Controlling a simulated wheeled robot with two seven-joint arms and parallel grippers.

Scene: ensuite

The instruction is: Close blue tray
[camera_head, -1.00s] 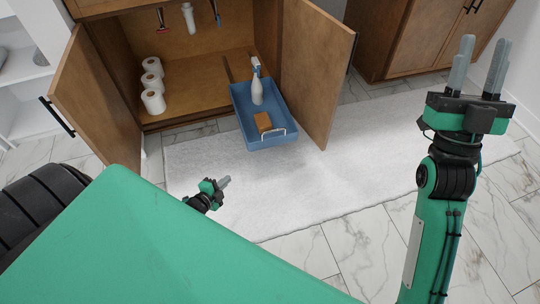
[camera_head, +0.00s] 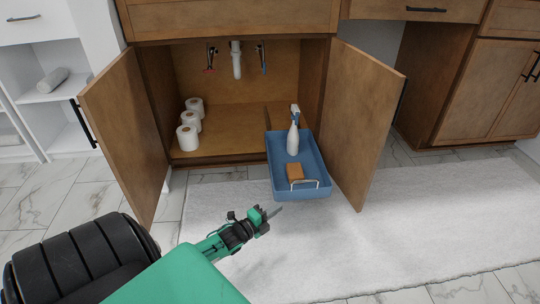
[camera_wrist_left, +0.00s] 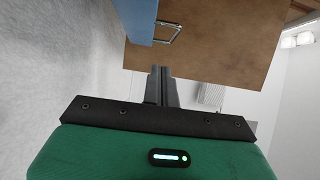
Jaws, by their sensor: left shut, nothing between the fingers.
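The blue tray (camera_head: 283,188) is pulled out of the open cabinet and sticks out over the white rug. It has a metal handle (camera_head: 304,182) at its front and holds a white spray bottle (camera_head: 292,138) and a brown sponge-like block (camera_head: 295,171). My left gripper (camera_head: 276,210) is shut and empty, low in front of the tray and apart from it. In the left wrist view the shut fingers (camera_wrist_left: 162,87) point toward the cabinet, with the tray (camera_wrist_left: 137,18) and its handle (camera_wrist_left: 168,37) ahead of them. My right gripper is out of view.
The left cabinet door (camera_head: 128,137) and right door (camera_head: 366,120) stand open on either side of the tray. Toilet rolls (camera_head: 188,138) stand inside at the left. The rug (camera_head: 420,225) is clear to the right.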

